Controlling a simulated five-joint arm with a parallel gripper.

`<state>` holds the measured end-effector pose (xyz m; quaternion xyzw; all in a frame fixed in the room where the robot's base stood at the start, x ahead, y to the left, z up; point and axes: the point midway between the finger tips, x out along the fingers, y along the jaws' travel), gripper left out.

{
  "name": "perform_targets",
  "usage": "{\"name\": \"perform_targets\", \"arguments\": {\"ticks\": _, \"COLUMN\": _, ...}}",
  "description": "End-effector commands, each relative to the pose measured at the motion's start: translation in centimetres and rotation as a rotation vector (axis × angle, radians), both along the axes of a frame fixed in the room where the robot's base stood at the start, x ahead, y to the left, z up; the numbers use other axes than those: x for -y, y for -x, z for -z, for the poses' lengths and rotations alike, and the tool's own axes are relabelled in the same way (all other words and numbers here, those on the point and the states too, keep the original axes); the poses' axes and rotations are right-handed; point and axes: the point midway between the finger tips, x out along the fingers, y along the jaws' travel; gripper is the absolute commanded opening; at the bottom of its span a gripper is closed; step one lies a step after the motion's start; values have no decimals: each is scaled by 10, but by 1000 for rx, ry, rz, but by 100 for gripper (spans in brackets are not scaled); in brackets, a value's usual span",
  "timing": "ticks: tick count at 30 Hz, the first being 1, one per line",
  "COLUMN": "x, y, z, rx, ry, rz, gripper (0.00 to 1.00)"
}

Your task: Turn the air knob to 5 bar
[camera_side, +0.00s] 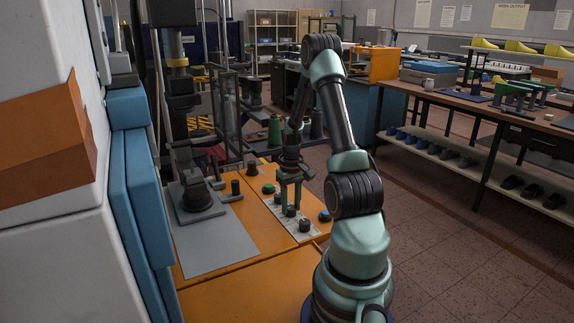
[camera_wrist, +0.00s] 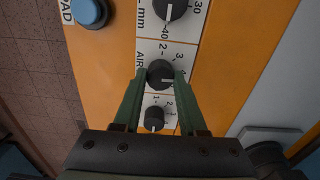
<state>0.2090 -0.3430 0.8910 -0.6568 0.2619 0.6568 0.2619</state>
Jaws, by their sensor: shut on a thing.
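The air knob (camera_wrist: 160,74) is a black round knob on a white label strip, with "AIR" printed to its left and numbers around it. A short white mark on the knob points to the right in the wrist view; the number beside it is partly hidden by a finger. My gripper (camera_wrist: 159,80) has its two green fingers on the left and right sides of this knob, shut on it. In the side view my gripper (camera_side: 290,190) points down at the panel (camera_side: 312,235) on the orange bench, and the held knob is hard to make out.
In the wrist view a "mm" knob (camera_wrist: 170,8) is above and a smaller knob (camera_wrist: 154,118) below, both close to the fingers. A blue button (camera_wrist: 90,12) is at upper left. In the side view a green button (camera_side: 268,188) and a grey plate (camera_side: 215,245) are on the bench.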

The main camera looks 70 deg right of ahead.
Motion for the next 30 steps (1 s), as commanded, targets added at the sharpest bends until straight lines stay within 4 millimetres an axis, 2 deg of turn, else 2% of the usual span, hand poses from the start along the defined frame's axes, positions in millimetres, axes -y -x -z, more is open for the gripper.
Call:
{"name": "perform_targets", "arguments": {"ticks": 18, "x": -1, "y": 0, "z": -1, "rx": -2, "ry": -2, "rz": 560, "gripper": 0}}
{"name": "perform_targets", "arguments": {"ticks": 30, "x": -1, "y": 0, "z": -1, "rx": -2, "ry": -2, "rz": 770, "gripper": 0}}
